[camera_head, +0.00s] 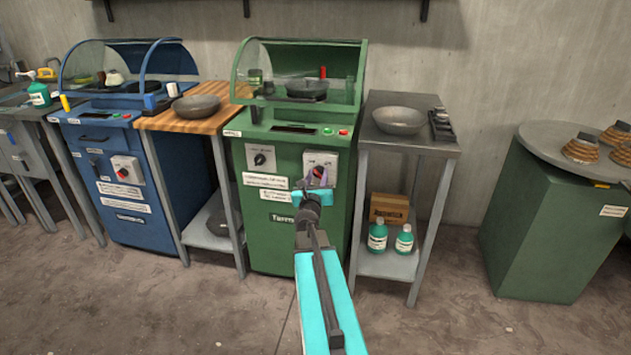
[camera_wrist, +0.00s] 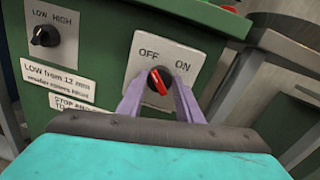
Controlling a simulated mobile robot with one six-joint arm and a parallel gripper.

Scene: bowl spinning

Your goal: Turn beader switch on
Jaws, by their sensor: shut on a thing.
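The green machine (camera_head: 275,195) stands in the middle of the head view, with a white OFF/ON plate (camera_wrist: 139,68) on its front. In the wrist view the round black switch with a red handle (camera_wrist: 158,80) sits on this plate, below and between the words. The red handle runs from upper left, towards OFF, to lower right. My gripper (camera_wrist: 157,88) has its two purple fingers on either side of the switch and is shut on it. In the head view my gripper (camera_head: 317,181) reaches the same plate and partly hides it.
A LOW/HIGH knob (camera_wrist: 45,36) is left of the switch. Red and green buttons (camera_head: 335,132) are on the machine's top edge. A blue machine (camera_head: 105,165) stands left and a metal side table (camera_head: 405,150) right. The floor (camera_head: 430,325) in front is clear.

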